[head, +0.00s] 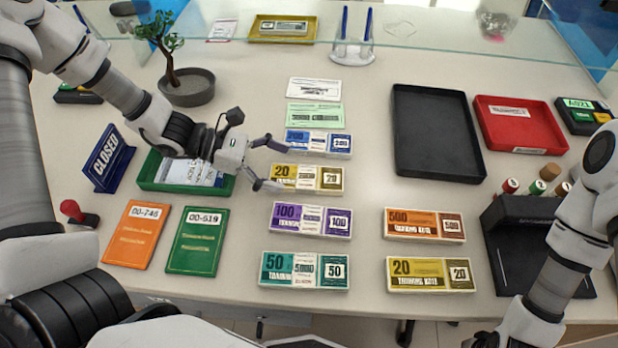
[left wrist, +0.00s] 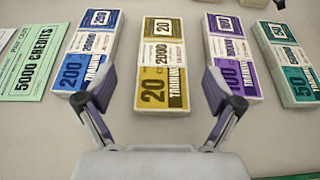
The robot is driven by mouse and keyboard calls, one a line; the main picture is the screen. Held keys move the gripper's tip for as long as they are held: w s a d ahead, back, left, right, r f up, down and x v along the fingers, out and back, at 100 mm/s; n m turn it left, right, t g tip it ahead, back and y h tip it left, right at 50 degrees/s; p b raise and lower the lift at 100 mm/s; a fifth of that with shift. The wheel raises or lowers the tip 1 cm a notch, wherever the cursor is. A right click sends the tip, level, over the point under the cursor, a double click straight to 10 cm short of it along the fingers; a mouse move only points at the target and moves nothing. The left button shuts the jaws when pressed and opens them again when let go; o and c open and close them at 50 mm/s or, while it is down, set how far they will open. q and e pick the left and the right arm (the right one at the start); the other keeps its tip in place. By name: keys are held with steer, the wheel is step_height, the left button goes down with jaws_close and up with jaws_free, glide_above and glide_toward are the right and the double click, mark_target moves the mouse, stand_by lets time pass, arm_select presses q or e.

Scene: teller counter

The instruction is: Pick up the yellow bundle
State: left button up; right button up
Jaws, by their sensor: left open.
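A yellow bundle (head: 310,178) marked 20 lies flat in the left column of bundles, between a blue bundle (head: 318,142) and a purple bundle (head: 310,219). It shows in the left wrist view (left wrist: 162,65), straight ahead. A second yellow bundle (head: 430,273) marked 20 lies at the front right, below an orange bundle (head: 425,225). My left gripper (head: 282,167) is open and empty, at the left end of the first yellow bundle. In the left wrist view its fingers (left wrist: 155,92) stand wide apart, either side of that bundle's near end. My right gripper is out of view.
A teal bundle (head: 304,270) lies at the front. A black tray (head: 435,165) and a red tray (head: 520,141) lie to the right. A green tray (head: 150,184), a closed sign (head: 108,158) and two folders stand left. Bare counter separates the bundle columns.

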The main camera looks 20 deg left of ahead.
mark_target(311, 177)
arm_select(q)
steer(key=shift+s+d+f, duration=0.1)
steer(key=shift+d+f, duration=0.1)
steer(key=shift+d, duration=0.3)
steer(key=b+x, duration=0.1)
steer(key=x, duration=0.4)
steer(key=shift+d, duration=0.1)
steer(key=c, duration=1.3)
